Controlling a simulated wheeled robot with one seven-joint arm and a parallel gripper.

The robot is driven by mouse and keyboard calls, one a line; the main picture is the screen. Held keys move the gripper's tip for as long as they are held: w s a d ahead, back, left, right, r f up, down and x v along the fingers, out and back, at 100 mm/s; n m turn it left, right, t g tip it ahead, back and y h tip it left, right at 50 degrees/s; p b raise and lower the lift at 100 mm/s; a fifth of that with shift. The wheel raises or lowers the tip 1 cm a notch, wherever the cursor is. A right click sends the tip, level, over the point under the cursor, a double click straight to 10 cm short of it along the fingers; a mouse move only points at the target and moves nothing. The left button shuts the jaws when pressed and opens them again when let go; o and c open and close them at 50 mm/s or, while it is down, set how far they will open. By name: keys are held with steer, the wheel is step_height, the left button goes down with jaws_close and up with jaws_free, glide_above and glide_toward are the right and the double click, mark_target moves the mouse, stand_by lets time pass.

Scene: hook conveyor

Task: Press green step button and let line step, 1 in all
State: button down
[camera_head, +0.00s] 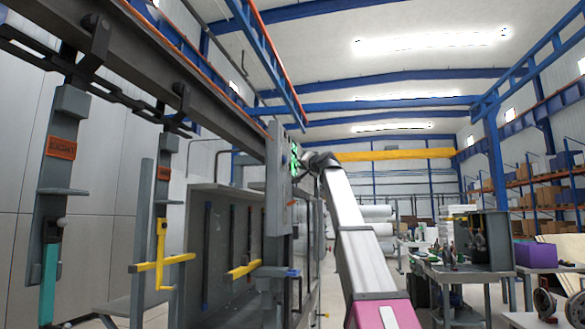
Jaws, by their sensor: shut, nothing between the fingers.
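A narrow grey control post (276,190) stands beside the line. Bright green lit marks (294,158) show on its right side, seen at a steep angle. I cannot tell a separate step button from them. My arm reaches up from the lower right, and my gripper (306,161) is at its dark far end, right by the green marks. It is shut and empty. Whether it touches the panel cannot be told.
A yellow bracket (161,255) and a teal bar (49,280) hang on carriers at the left. A cluttered workbench (465,275) and shelving with boxes stand at the right, beyond open floor.

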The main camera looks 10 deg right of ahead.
steer(key=shift+a, duration=0.1)
steer(key=shift+w+a, duration=0.15)
steer(key=shift+a, duration=0.15)
